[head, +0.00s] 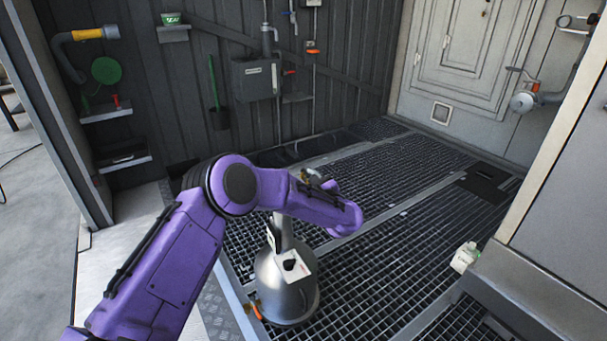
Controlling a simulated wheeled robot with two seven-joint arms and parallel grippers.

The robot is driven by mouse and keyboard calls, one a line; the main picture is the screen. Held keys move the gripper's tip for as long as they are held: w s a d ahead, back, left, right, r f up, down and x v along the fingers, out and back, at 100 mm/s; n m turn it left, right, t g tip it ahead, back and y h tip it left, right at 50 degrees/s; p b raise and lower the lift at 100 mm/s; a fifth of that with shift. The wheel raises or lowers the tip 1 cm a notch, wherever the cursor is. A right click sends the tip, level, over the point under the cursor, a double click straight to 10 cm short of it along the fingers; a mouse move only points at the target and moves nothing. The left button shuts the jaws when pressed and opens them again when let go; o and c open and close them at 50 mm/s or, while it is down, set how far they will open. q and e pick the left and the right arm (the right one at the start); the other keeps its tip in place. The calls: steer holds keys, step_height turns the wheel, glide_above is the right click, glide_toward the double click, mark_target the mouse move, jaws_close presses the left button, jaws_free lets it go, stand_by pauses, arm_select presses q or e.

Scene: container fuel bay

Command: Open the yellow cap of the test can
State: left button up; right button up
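The test can (285,285) is a silver metal can with a wide round body and a narrow neck, standing upright on the grating. A white label plate with a dark marking is on its front. My purple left arm crosses in front of the top of its neck, so the can's top is hidden and I cannot make out a yellow cap. A small grey and brass-coloured part, perhaps my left gripper (314,180), shows just above the forearm. Its fingers are too small and covered to read. My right gripper is not in view.
A white bottle (465,257) stands at the right beside a grey cabinet (545,290). An orange-handled part (251,309) is at the can's lower left. Shelves and pipes line the dark back wall. The grating (385,165) behind the can is mostly free.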

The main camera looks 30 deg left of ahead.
arm_select(q)
steer(key=p+v, duration=0.1)
steer(key=v, duration=0.7)
steer(key=shift+s+d, duration=0.2)
